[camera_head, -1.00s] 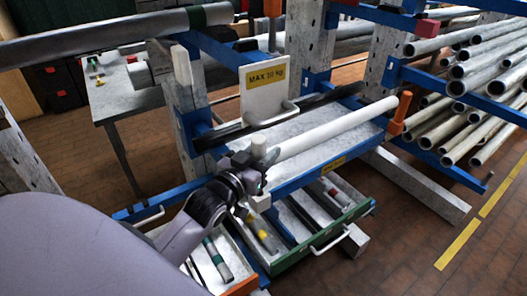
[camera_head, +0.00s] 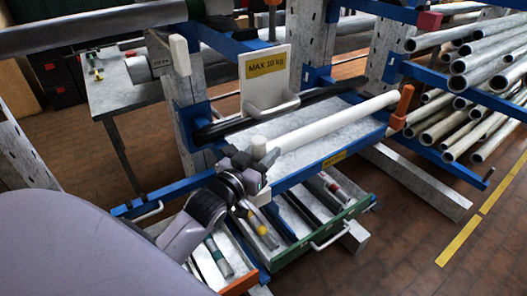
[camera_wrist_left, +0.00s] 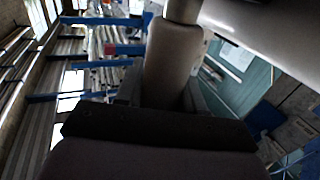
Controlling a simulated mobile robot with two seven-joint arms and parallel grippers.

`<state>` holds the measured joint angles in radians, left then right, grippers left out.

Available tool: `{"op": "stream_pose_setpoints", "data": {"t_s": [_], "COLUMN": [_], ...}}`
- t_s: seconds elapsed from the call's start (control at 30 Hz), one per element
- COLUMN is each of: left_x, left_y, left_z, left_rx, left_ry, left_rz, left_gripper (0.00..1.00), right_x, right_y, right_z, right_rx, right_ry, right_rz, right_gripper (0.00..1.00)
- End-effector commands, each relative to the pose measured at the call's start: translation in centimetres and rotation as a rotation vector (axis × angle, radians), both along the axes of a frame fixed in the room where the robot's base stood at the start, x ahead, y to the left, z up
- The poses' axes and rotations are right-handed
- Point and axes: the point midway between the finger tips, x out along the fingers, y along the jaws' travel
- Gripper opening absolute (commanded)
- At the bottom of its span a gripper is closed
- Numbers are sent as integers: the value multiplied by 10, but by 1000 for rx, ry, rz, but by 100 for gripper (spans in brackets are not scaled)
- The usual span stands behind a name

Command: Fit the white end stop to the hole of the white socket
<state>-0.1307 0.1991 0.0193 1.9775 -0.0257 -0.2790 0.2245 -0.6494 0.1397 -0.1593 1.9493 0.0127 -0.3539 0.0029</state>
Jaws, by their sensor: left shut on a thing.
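My left gripper (camera_head: 246,172) is shut on the white end stop (camera_head: 259,147), a short pale post whose top stands above the fingers. In the left wrist view the end stop (camera_wrist_left: 172,65) shows as a pale rounded post between the dark fingers. A small white block just below the fingers, at the near side of the blue beam, looks like the white socket (camera_head: 263,196). Its hole is hidden, and I cannot tell whether the end stop touches it. My right gripper is not in view.
A long white tube (camera_head: 335,122) lies right beside the gripper. An orange post (camera_head: 403,104) stands at its far end. A MAX 10 kg plate (camera_head: 267,67) with a handle is behind. Below is an open drawer with a green front (camera_head: 322,237) holding parts.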

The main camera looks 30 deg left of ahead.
Motion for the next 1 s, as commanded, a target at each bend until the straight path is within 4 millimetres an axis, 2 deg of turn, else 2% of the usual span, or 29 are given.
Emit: {"op": "stream_pose_setpoints", "data": {"t_s": [1.0], "left_x": [0], "left_y": [0], "left_z": [-26], "left_rx": [0], "left_ry": [-1], "left_rz": [0], "left_gripper": [3], "right_x": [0], "right_y": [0], "right_z": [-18], "right_rx": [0], "right_ry": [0], "right_rz": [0], "right_gripper": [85]}}
